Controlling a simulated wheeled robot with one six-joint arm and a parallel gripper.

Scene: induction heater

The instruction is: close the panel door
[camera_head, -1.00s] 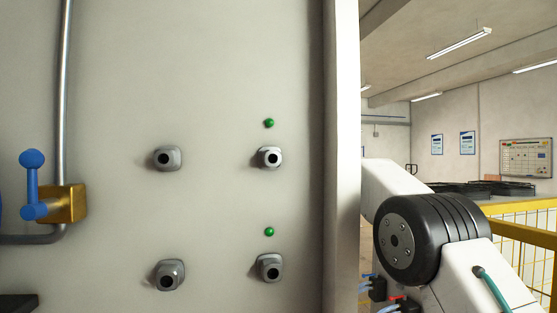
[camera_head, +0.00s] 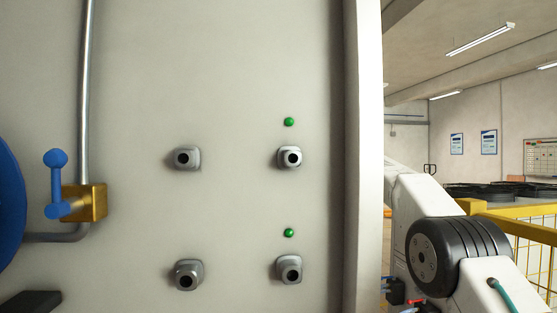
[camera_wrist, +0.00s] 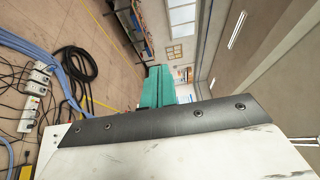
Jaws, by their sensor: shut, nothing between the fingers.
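In the head view a large pale panel face (camera_head: 240,60) fills the left and middle. Its raised white right edge (camera_head: 368,150) runs upright from top to bottom. I cannot tell whether this is the door itself or the cabinet, and no door handle or latch shows. My arm is to the right of this edge and partly behind it; my gripper is hidden in the head view. In the wrist view my gripper (camera_wrist: 158,85) shows as teal fingers, shut and empty. No contact between them and the panel shows.
The panel carries grey sockets (camera_head: 290,157), green lamps (camera_head: 289,121), a blue-handled brass valve (camera_head: 88,203) on a pipe and a blue wheel (camera_head: 10,200). A yellow railing (camera_head: 525,228) stands at right. Hoses (camera_wrist: 75,65) and power strips (camera_wrist: 28,114) lie on the floor.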

